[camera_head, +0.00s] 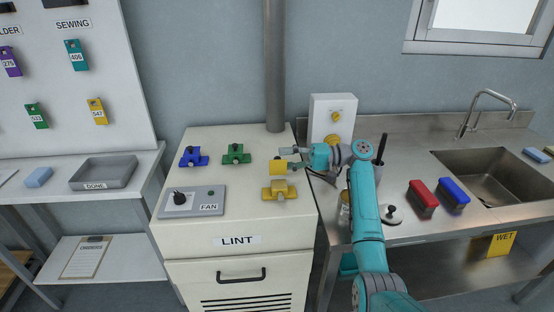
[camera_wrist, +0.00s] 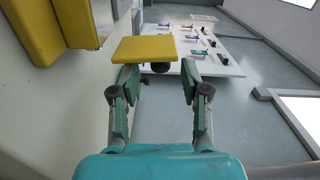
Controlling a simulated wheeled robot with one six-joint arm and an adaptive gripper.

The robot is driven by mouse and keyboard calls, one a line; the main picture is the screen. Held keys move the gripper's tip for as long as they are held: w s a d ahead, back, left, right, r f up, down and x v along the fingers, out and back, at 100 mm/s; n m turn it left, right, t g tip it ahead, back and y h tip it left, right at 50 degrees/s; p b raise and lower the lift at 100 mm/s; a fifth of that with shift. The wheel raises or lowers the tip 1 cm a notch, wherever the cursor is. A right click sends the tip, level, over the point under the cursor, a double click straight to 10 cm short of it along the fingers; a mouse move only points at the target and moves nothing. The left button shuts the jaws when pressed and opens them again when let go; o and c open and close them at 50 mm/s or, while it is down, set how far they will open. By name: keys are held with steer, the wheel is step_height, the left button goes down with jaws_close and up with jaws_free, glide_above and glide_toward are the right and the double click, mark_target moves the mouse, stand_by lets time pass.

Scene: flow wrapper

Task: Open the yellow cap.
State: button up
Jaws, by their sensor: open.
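The yellow cap stands on the right of the cream LINT cabinet top. Its yellow base (camera_head: 280,190) sits on the surface, and a flat yellow plate (camera_head: 278,168) shows just behind and above it. In the wrist view the yellow plate (camera_wrist: 145,48) lies just past my fingertips, nearer the left finger; a dark round part shows under it. Large yellow blocks (camera_wrist: 75,25) fill the upper left there. My gripper (camera_head: 287,163) reaches in from the right beside the plate. Its fingers (camera_wrist: 160,75) are apart with nothing between them. I cannot tell whether a finger touches the plate.
Blue (camera_head: 193,157) and green (camera_head: 236,154) caps and a FAN control box (camera_head: 192,201) share the cabinet top. A white box with yellow knobs (camera_head: 332,120) stands right of the cabinet.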

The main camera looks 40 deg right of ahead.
mark_target(277, 159)
steer(key=shift+x, duration=1.45)
jaws_close()
steer(key=m, duration=0.1)
steer(key=w+m, duration=0.1)
steer(key=m, duration=0.1)
steer(key=d+f+m, duration=0.1)
steer(key=shift+w+m, duration=0.15)
steer(key=shift+m, duration=0.15)
steer(key=shift+w+d+f+m, duration=0.15)
steer(key=shift+f+m, duration=0.15)
steer(key=shift+m, duration=0.5)
steer(key=shift+w+f+m, duration=0.2)
steer(key=shift+f+m, duration=0.05)
steer(key=shift+m, duration=0.55)
steer(key=shift+w+d+f+m, duration=0.15)
steer(key=shift+f+m, duration=0.15)
steer(key=shift+m, duration=0.5)
